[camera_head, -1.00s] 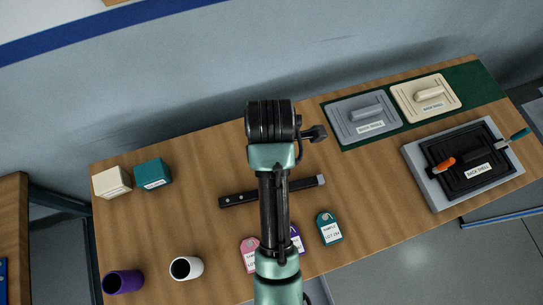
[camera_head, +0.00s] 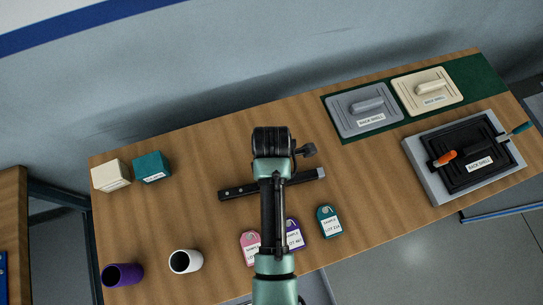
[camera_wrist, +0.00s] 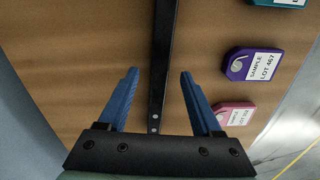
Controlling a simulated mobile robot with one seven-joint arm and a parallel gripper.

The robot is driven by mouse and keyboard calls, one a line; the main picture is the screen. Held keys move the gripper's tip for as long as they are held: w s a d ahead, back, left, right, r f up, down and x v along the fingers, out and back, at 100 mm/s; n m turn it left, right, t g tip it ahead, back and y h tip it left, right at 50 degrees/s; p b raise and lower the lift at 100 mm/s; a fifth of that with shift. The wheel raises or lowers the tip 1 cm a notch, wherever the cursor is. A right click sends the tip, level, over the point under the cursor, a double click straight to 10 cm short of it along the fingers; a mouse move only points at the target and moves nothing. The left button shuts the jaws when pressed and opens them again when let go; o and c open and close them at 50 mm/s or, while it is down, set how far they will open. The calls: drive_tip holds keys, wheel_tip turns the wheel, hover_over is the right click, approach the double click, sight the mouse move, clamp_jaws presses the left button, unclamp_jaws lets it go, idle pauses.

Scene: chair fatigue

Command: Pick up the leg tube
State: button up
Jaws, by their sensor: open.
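The leg tube (camera_head: 238,190) is a long black bar with small light dots along it and a grey right end. It lies flat across the middle of the table, its centre hidden behind my arm in the head view. In the wrist view the tube (camera_wrist: 164,45) runs down the picture between my two blue fingers. My gripper (camera_wrist: 160,72) is open, with a gap on each side of the tube. I cannot tell how high the fingers are above the table. The head view hides the fingers behind my arm.
Pink (camera_head: 250,247), purple (camera_head: 293,233) and teal (camera_head: 329,221) sample tags lie near the front edge. Cups (camera_head: 186,261) and small boxes (camera_head: 152,167) stand at the left. Back shells (camera_head: 363,110) and a grey tray (camera_head: 425,175) are at the right.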

drive_tip(key=shift+f, duration=1.15)
clamp_jaws()
